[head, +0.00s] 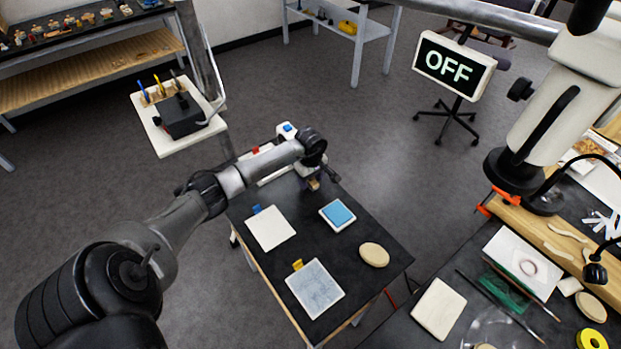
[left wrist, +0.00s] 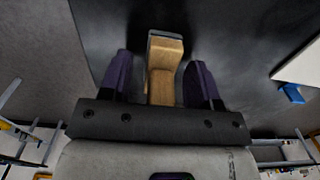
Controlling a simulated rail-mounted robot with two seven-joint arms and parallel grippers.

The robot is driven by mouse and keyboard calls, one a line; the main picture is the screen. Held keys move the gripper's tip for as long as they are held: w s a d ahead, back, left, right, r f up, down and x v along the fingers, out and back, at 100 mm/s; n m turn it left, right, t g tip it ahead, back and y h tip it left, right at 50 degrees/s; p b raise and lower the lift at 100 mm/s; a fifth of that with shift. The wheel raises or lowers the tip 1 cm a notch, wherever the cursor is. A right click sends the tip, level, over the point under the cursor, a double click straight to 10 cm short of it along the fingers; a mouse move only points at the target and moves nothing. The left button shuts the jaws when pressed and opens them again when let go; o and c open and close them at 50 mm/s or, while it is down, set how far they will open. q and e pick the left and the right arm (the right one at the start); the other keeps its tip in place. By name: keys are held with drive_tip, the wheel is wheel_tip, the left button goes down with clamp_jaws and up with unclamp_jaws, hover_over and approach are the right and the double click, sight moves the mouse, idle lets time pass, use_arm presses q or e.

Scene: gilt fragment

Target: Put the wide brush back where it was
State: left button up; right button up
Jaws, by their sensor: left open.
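The wide brush has a pale wooden handle and a grey metal band, and shows in the left wrist view (left wrist: 165,72). Its handle lies between the two purple fingers of my left gripper (left wrist: 165,82), with a visible gap on each side. The fingers are open and I see no grip on the handle. In the head view my left gripper (head: 318,182) is low over the far right part of the black table (head: 308,250). A small tan bit of the brush (head: 313,184) shows there beside it; the rest is hidden. My right gripper is not in view.
On the black table are a white tile with a blue tag (head: 270,228), a blue pad in a white frame (head: 338,214), a wooden oval (head: 374,255) and a grey panel with a yellow tag (head: 315,288). A cluttered workbench (head: 400,330) stands at right. An OFF sign (head: 452,67) stands behind.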

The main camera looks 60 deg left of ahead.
use_arm(q)
drive_tip(key=shift+r, duration=0.45)
wheel_tip(320, 180, up, 10)
drive_tip(key=shift+r+p, duration=0.2)
drive_tip(key=shift+p, duration=0.25)
drive_tip(key=shift+r, duration=0.5)
drive_tip(key=shift+d, duration=0.1)
